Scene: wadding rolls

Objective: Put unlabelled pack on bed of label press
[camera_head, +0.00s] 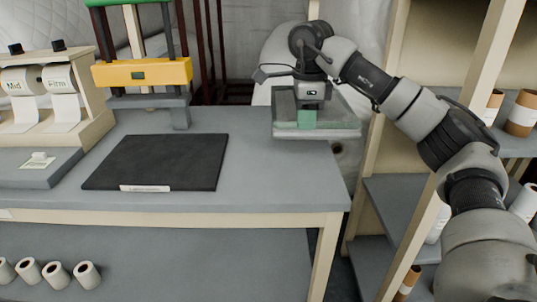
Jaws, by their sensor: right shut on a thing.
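My right gripper (308,100) points down at the back right corner of the table, over a shallow grey-green tray-like thing (345,128). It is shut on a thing. A small green block (307,119) shows right below the gripper; I cannot tell whether it is the held pack or part of the gripper. No label shows on it. A press with a yellow crossbar (143,73), green top and grey lower block (150,101) stands at the back left of the table; nothing shows on that block. My left gripper is not in view.
A black mat (160,160) with a white label strip lies on the grey table (270,180). A two-roll dispenser (45,90) stands at the left. Shelves with rolls (522,112) stand at the right. Several white rolls (87,274) lie on the lower shelf.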

